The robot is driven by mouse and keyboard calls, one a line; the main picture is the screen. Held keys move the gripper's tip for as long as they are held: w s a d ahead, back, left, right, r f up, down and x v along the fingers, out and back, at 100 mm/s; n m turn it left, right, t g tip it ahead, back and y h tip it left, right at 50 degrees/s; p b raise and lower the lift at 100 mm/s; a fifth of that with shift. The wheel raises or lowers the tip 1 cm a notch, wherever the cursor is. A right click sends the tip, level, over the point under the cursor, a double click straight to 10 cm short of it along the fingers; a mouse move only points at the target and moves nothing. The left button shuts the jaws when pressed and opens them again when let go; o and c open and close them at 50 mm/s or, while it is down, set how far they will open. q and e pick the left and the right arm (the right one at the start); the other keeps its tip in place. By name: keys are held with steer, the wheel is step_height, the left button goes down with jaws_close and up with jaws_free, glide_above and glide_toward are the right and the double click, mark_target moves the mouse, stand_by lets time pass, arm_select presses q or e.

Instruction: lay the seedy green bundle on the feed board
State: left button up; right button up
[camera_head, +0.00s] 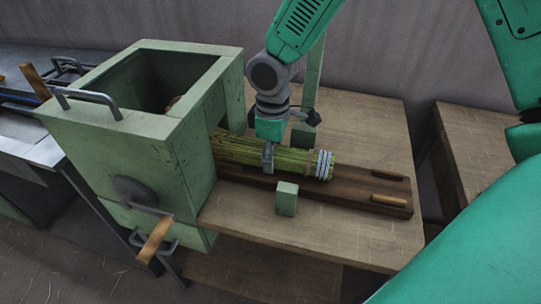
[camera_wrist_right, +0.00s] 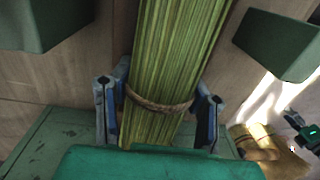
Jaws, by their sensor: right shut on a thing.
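The green bundle (camera_head: 240,150) is a long sheaf of stalks, with pale bands round its right end. It lies along the dark wooden feed board (camera_head: 345,195), and its left end passes behind the wall of the green box. I cannot tell whether it touches the board along its length. My right gripper (camera_head: 268,160) comes down from above and is shut across the bundle's middle. In the right wrist view the bundle (camera_wrist_right: 178,50) runs between the two fingers, with a twine tie at the grip. My left gripper is not in view.
A green open-topped box (camera_head: 125,145) with a crank handle (camera_head: 155,240) stands at the left. A small green block (camera_head: 287,198) stands in front of the board, with a green post (camera_head: 314,85) behind it. The pale table (camera_head: 370,130) is otherwise clear.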

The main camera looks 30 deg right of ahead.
steer(key=o, duration=1.2)
steer(key=shift+d+f, duration=0.2)
steer(key=shift+d, duration=0.1)
steer(key=shift+c, duration=0.2)
steer(key=shift+a+r, duration=0.3)
steer(key=shift+a, duration=0.2)
steer(key=r, duration=0.3)
steer(key=r+p, duration=0.1)
steer(key=r, duration=0.3)
steer(key=d+r+p, duration=0.1)
steer(key=r, duration=0.3)
steer(key=shift+w, duration=0.2)
steer(key=shift+a+r+p, duration=0.15)
steer(key=shift+r+p, duration=0.15)
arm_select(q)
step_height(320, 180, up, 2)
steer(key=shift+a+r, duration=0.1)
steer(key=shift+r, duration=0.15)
arm_select(e)
steer(key=shift+a+r, duration=0.1)
steer(key=shift+a, duration=0.1)
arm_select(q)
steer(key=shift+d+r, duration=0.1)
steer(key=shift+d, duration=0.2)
arm_select(e)
steer(key=shift+d, duration=0.35)
